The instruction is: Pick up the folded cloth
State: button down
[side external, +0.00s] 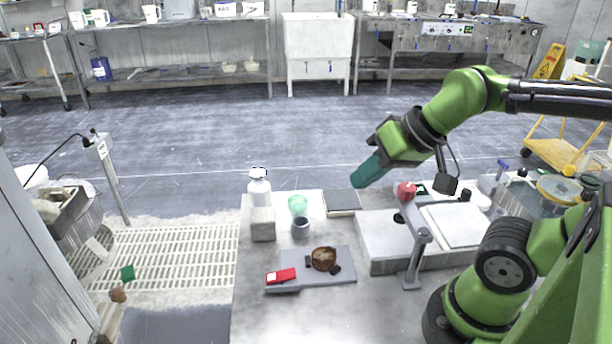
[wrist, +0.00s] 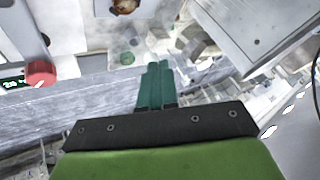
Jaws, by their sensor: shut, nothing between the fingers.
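My gripper (side external: 359,181) has teal fingers pressed together with nothing between them. It hangs in the air above the back of the workbench, angled down to the left. In the wrist view the fingers (wrist: 157,66) also lie side by side, empty. I cannot tell for certain which thing is the folded cloth. A flat grey pad with dark edges (side external: 343,202) lies on the bench below my fingers and could be it. A pale beige block (side external: 262,224) stands farther left. A red piece (side external: 281,275) lies on a grey tray (side external: 342,272). My gripper touches none of these.
A white bottle (side external: 259,188), a green cup (side external: 298,204) and a grey cup (side external: 301,228) stand near the block. A brown round piece (side external: 324,259) sits on the tray. A pale machine with a red knob (side external: 406,191) and an upright post (side external: 416,260) fills the right side.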

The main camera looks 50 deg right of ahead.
jog(key=shift+c, duration=0.4)
grip_release()
jog(key=m+g+h, duration=0.2)
jog(key=m+g, duration=0.3)
jog(key=g, duration=0.2)
send_over(263, 214)
notch_tip(263, 214, down, 4)
notch_tip(263, 214, down, 17)
jog(key=shift+f, duration=0.1)
